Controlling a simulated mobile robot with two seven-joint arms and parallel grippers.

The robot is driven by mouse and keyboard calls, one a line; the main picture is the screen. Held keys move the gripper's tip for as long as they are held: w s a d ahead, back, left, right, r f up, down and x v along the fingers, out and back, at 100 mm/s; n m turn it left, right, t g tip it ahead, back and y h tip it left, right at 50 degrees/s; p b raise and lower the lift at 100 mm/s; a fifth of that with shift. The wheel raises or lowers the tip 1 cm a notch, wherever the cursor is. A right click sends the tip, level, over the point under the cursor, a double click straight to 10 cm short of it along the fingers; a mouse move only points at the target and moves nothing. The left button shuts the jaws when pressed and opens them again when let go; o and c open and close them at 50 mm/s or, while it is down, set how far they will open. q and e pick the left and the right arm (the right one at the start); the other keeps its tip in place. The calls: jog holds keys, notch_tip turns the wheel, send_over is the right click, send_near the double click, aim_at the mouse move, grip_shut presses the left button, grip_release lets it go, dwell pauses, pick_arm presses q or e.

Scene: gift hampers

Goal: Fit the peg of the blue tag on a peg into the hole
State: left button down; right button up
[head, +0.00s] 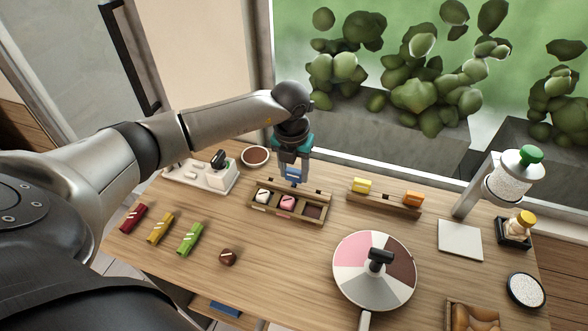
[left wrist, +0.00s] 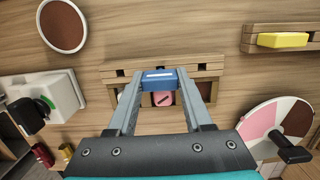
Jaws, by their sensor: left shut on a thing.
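My left gripper (head: 291,181) is shut on the blue tag (head: 294,173), holding it by its two ends. In the left wrist view the blue tag (left wrist: 158,79) sits between the fingertips with a white stripe on its face. The tag is over the rear rail of a wooden box (head: 260,208) with compartments. Dark square holes show in that rail in the left wrist view, a left hole (left wrist: 121,72) and a right hole (left wrist: 202,67). The tag covers the rail's middle. I cannot see its peg, or whether it touches the rail. My right gripper is out of view.
The box holds a white sweet (head: 263,196) and a pink sweet (head: 288,202). A rack (head: 385,202) with yellow and orange tags stands to the right. A round sectored turntable (head: 345,283) is in front of it. A brown bowl (head: 256,156) and white device (head: 190,176) stand left.

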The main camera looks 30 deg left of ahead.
pick_arm(q)
jog(key=shift+f+b, duration=0.7)
jog(key=shift+f, duration=0.3)
jog(key=shift+c, duration=1.1)
grip_release()
notch_tip(320, 180, up, 15)
jog(key=s+p, duration=0.1)
jog(key=shift+s+d+r, duration=0.15)
jog(key=shift+s+d, duration=0.1)
jog(key=shift+s, duration=0.15)
